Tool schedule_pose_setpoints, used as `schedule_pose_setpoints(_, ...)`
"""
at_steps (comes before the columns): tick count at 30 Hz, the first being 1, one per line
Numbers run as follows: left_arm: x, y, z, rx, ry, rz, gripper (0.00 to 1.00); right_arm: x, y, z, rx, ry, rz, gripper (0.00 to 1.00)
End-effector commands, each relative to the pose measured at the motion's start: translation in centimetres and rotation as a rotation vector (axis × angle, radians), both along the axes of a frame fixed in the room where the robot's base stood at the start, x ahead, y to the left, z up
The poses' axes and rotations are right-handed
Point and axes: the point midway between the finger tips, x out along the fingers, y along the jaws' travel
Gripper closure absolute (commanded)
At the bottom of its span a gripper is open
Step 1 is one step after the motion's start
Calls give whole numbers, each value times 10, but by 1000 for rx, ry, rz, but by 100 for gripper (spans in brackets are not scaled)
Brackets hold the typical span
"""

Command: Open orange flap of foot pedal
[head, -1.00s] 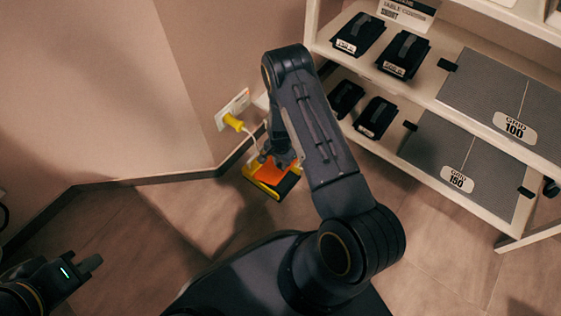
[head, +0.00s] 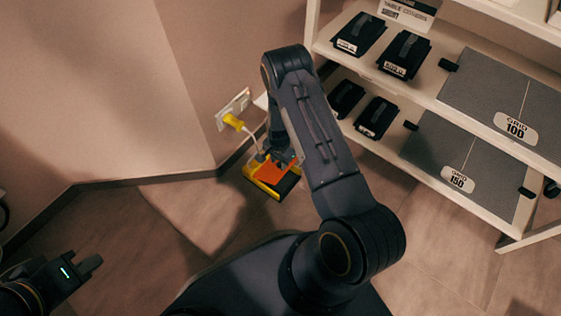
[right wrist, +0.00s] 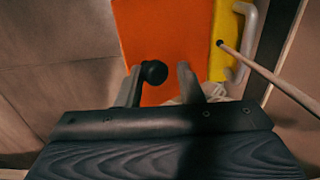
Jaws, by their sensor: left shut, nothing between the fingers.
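The foot pedal (head: 285,188) sits on the floor near the wall corner in the head view, with a yellow and black body and an orange flap (head: 268,173) on top. My right gripper (head: 283,158) is over the pedal's wall side. In the right wrist view its two fingers (right wrist: 157,82) are apart, pointing at the orange flap (right wrist: 165,40). A round black knob (right wrist: 153,72) shows between them, nearer the left finger; contact cannot be told. The pedal's yellow side (right wrist: 222,42) is at the right. My left gripper (head: 92,265) is shut and empty at lower left.
A yellow plug (head: 233,121) with a pale cable is in a wall socket (head: 236,103) behind the pedal. A white shelf (head: 420,85) with black packs and grey grid panels (head: 432,150) stands at the right. The floor left of the pedal is clear.

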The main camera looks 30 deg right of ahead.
Motion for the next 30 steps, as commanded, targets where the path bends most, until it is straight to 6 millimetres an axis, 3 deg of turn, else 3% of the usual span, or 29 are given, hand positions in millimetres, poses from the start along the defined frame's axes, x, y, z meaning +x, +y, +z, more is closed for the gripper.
schedule_pose_setpoints(1, 0, 0, -1, 0, 0, 0, 100, 0, 1, -1, 2, 0, 1, 63)
schedule_pose_setpoints(3, 0, 0, 0, 0, 0, 0, 100, -1, 1, -1, 1, 3, 0, 54)
schedule_pose_setpoints(13, 0, 0, 3, 0, 0, 0, 100, -3, -1, 5, -1, 7, -1, 53)
schedule_pose_setpoints(24, 0, 0, 30, 0, 0, 0, 100, -2, 0, 64, 0, 6, 1, 53)
schedule_pose_setpoints(30, 0, 0, 34, 0, 0, 0, 100, -1, 0, 77, 0, 5, 1, 53)
